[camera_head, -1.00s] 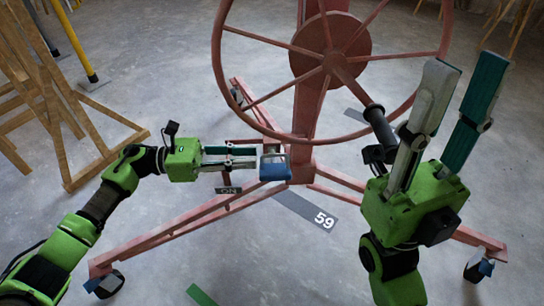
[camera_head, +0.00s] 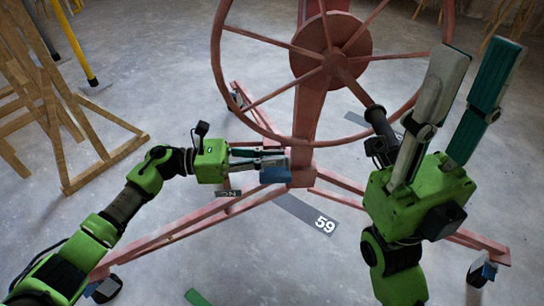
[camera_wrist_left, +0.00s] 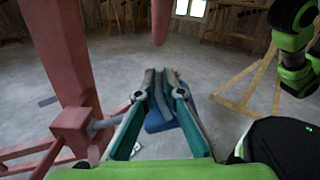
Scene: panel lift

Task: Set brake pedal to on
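The brake pedal (camera_head: 275,173) is a small blue pad low on the red stand, beside its post. In the left wrist view the blue pad (camera_wrist_left: 158,121) shows under and between my fingers. My left gripper (camera_head: 280,156) reaches in from the left, with its fingers just over the pedal. My right gripper (camera_head: 474,66) is open and empty, pointing up at the right.
A large red wheel (camera_head: 262,122) with a black crank handle (camera_head: 379,122) stands above the pedal, close to my right gripper. Red legs (camera_head: 195,222) with caster wheels spread over the grey floor. Wooden trestles (camera_head: 105,160) stand at the left.

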